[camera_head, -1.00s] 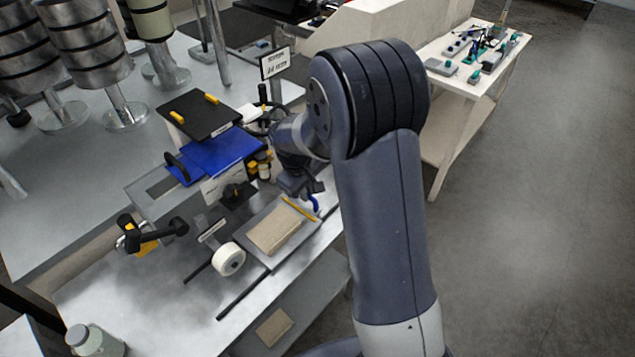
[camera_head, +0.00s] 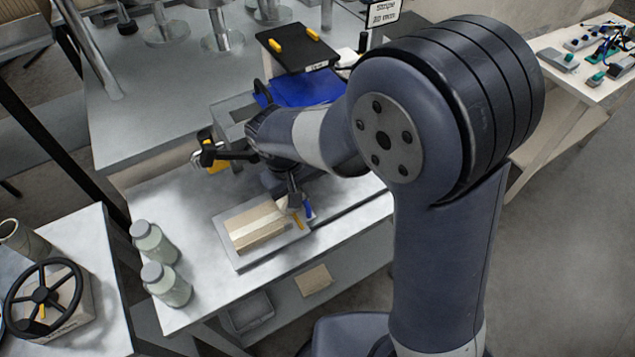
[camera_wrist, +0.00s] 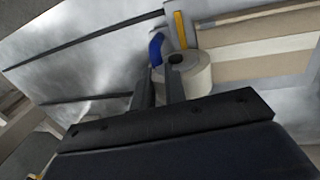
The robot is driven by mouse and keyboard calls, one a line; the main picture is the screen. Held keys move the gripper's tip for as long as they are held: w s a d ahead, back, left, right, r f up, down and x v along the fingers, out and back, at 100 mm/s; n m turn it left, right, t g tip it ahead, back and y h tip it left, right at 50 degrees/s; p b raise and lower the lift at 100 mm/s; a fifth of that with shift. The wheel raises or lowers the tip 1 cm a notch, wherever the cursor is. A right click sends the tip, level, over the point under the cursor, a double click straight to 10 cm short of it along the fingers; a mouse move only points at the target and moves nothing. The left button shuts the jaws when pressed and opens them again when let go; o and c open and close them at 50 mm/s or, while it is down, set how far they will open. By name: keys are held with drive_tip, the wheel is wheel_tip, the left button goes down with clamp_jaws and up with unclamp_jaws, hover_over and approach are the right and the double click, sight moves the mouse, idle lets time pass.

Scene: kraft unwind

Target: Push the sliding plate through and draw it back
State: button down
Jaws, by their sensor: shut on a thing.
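The sliding plate (camera_head: 242,264) is a grey tray with a brown kraft block (camera_head: 245,240) on it; a pale strip runs along the block. A yellow bar (camera_head: 298,220) and a blue handle (camera_head: 308,211) are at its right end. My gripper (camera_wrist: 160,78) appears shut on the blue handle (camera_wrist: 155,48), though the contact is partly hidden by the fingers. A white roll (camera_wrist: 195,75) is close beside the right finger in the wrist view. Dark rails (camera_head: 355,207) extend right of the plate.
Two bottles (camera_head: 152,243) stand left of the plate near the bench edge. A black-and-yellow clamp (camera_head: 210,155) is behind it. A handwheel (camera_head: 44,296) is at far left.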

drive_tip(key=shift+s+a, duration=0.25)
drive_tip(key=shift+a, duration=0.15)
drive_tip(key=c, duration=1.5)
unclamp_jaws()
drive_tip(key=shift+s+a, duration=0.1)
drive_tip(key=shift+a, duration=0.05)
drive_tip(key=shift+o, duration=0.2)
wheel_tip(320, 180, up, 11)
drive_tip(key=s+a, duration=0.1)
drive_tip(key=shift+a+f, duration=0.15)
drive_tip(key=shift+a, duration=0.15)
drive_tip(key=shift+s, duration=0.1)
